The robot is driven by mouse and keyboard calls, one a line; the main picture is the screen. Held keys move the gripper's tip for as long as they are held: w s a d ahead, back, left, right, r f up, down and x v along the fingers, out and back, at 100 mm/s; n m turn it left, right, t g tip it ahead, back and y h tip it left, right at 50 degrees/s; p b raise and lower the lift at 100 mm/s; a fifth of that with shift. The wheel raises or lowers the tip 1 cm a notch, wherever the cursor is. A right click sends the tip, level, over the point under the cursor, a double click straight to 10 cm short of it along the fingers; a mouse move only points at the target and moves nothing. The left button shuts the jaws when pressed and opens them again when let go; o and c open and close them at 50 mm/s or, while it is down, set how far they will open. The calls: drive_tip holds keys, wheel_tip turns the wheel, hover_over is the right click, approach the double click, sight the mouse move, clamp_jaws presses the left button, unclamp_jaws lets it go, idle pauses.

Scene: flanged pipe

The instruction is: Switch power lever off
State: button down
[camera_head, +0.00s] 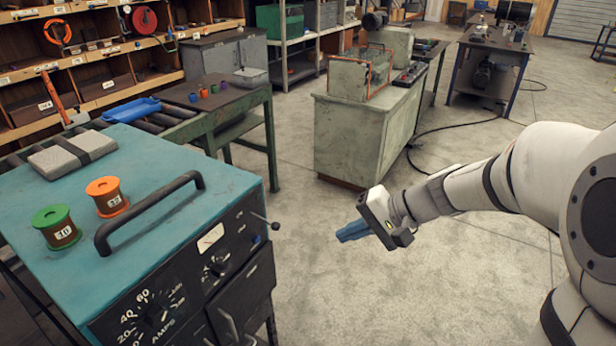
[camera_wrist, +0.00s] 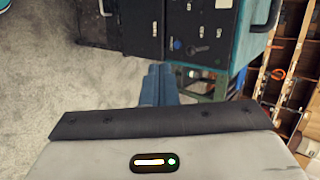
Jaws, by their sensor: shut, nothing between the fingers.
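The power lever (camera_head: 265,221) is a thin rod with a small dark ball knob. It sticks out from the upper right of the dark front panel of the teal machine (camera_head: 165,180), pointing right and slightly down. My gripper (camera_head: 342,236) has blue fingers, which are shut and empty. It is in the air to the right of the lever, clearly apart from it. In the wrist view the closed fingers (camera_wrist: 160,72) point toward the machine's dark panel (camera_wrist: 190,25). A small blue round spot (camera_wrist: 177,44) shows there; I cannot tell if it is the lever's knob.
A black handle (camera_head: 150,210), an orange spool (camera_head: 107,196) and a green spool (camera_head: 56,227) are on the machine's top. A green workbench (camera_head: 215,120) and a grey-green cabinet (camera_head: 350,140) stand behind. The floor (camera_head: 330,290) between machine and arm is clear.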

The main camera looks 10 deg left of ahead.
sight(279, 226)
drive_tip(key=w+a+r+y, duration=0.2)
drive_tip(key=w, duration=0.2)
drive_tip(key=shift+m+t, duration=0.4)
drive_tip(key=p+x, duration=0.4)
drive_tip(key=x, duration=0.9)
drive_tip(key=shift+w+f, duration=0.15)
drive_tip(key=shift+f, duration=0.15)
